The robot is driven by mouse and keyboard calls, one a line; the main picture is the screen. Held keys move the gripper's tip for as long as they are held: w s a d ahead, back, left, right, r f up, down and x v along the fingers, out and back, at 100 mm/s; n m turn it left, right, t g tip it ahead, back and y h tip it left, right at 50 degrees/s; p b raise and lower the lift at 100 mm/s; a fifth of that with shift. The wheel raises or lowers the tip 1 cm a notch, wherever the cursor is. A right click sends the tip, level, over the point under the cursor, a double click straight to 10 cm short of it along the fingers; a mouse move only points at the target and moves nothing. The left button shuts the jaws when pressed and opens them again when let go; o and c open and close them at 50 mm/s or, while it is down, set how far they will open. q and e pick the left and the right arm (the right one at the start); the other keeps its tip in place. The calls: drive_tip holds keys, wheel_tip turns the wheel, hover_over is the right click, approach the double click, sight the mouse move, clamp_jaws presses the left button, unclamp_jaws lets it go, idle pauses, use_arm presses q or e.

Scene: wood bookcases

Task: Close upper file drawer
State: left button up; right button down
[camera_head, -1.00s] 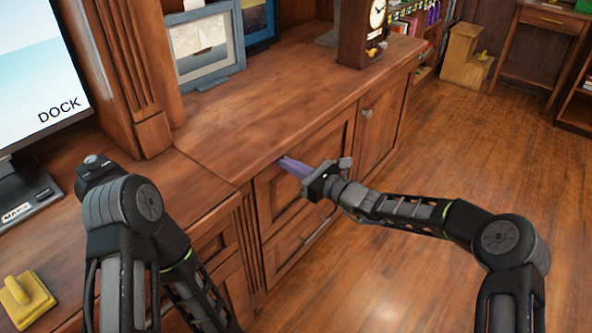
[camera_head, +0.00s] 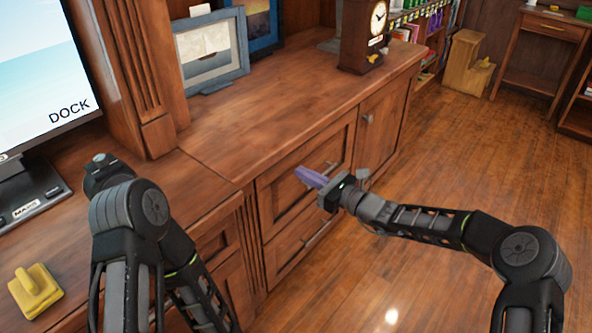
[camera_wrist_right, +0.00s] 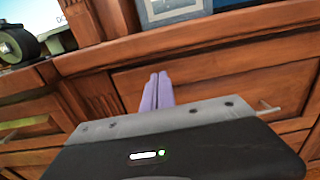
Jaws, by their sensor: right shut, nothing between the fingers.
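The upper file drawer (camera_head: 283,204) is a wood-framed panel in the cabinet below the countertop. Its front looks about flush with the cabinet face, though my gripper covers part of it. In the right wrist view, the drawer front (camera_wrist_right: 215,92) lies beyond my fingers, with a metal handle (camera_wrist_right: 268,107) at its right. My right gripper (camera_head: 301,172) has purple fingers, shut and empty, in front of the drawer. The fingers also show together in the wrist view (camera_wrist_right: 157,85). They look apart from the panel, but the exact gap is unclear. My left gripper is not visible.
A lower drawer with a bar handle (camera_head: 318,236) is below. A cabinet door (camera_head: 379,135) is to the right. A clock (camera_head: 363,35) and a framed picture (camera_head: 211,50) stand on the countertop (camera_head: 255,112). Open wood floor (camera_head: 440,165) lies to the right.

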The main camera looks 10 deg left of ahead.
drive_tip(key=p+v, duration=0.1)
drive_tip(key=v, duration=0.8)
drive_tip(key=shift+w+f, duration=0.15)
drive_tip(key=s+f+n+g+h, duration=0.4)
drive_tip(key=s+f, duration=0.3)
drive_tip(key=f, duration=0.6)
drive_tip(key=s+d+f+n+g+h, duration=0.2)
drive_tip(key=s+d+f+n+h, duration=0.1)
drive_tip(key=s+f+n, duration=0.65)
drive_tip(key=s+d+f+n+g+h, duration=0.2)
drive_tip(key=s+d+f+n+h, duration=0.15)
drive_tip(key=s+f, duration=0.6)
drive_tip(key=s+r+n, duration=0.2)
drive_tip(key=s+n, duration=0.3)
drive_tip(key=s, duration=0.7)
wheel_tip(320, 180, up, 19)
drive_tip(key=p, duration=1.8)
drive_tip(key=shift+w+d+f+n+g, duration=0.2)
drive_tip(key=shift+n+g, duration=0.1)
drive_tip(key=shift+g, duration=0.1)
